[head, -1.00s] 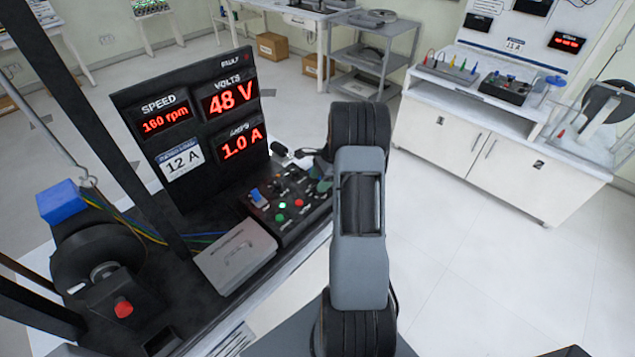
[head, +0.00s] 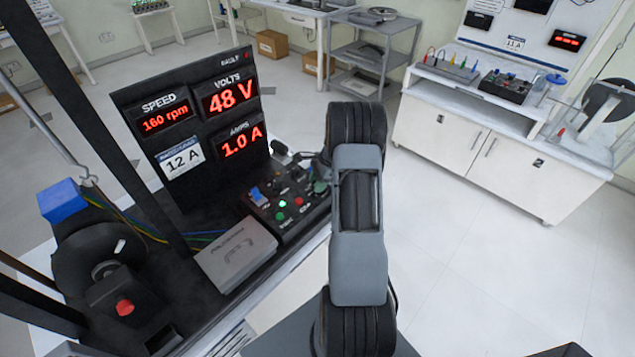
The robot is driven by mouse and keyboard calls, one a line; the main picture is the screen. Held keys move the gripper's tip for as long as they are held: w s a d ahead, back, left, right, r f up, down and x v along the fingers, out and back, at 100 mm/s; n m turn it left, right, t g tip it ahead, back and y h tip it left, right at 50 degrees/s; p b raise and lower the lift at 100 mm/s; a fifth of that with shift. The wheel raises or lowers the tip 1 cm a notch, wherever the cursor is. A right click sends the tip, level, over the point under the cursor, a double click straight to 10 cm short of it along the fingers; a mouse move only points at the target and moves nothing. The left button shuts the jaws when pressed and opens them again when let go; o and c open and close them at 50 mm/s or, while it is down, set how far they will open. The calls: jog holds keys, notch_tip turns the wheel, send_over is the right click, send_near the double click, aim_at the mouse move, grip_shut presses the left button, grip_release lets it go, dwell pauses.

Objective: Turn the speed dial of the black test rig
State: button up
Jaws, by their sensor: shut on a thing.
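The black test rig (head: 190,105) stands at left, with an upright display panel reading speed 160 rpm, 48 V and 1.0 A. Its control box (head: 262,222) sits at the panel's foot, with a blue switch (head: 257,196), a lit green lamp (head: 282,203) and red and green buttons. My gripper (head: 300,158) shows only in part at the back right of the control box, behind my arm. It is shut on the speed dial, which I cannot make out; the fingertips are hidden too.
A grey box (head: 236,255) lies in front of the control box. A flywheel (head: 78,258) with a red button (head: 125,307) and a blue block (head: 62,200) are at far left, beside black posts. A white cabinet bench (head: 490,150) stands at back right. The floor between is clear.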

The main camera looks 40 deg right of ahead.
jog(key=shift+c, duration=0.7)
jog(key=shift+f+n+g+b, duration=0.1)
jog(key=shift+n+g+b, duration=0.4)
jog(key=shift+n, duration=0.6)
jog(key=n, duration=0.2)
jog(key=n+g+b, duration=0.1)
jog(key=n, duration=0.1)
jog(key=shift+w+n+g+b, duration=0.15)
jog(key=shift+n+g+b, duration=0.15)
jog(key=n+g+h+b, duration=0.1)
jog(key=n, duration=0.3)
jog(key=shift+w+n+g+h, duration=0.1)
jog(key=shift+n+g+h, duration=0.4)
jog(key=shift+n, duration=1.1)
jog(key=o, duration=0.9)
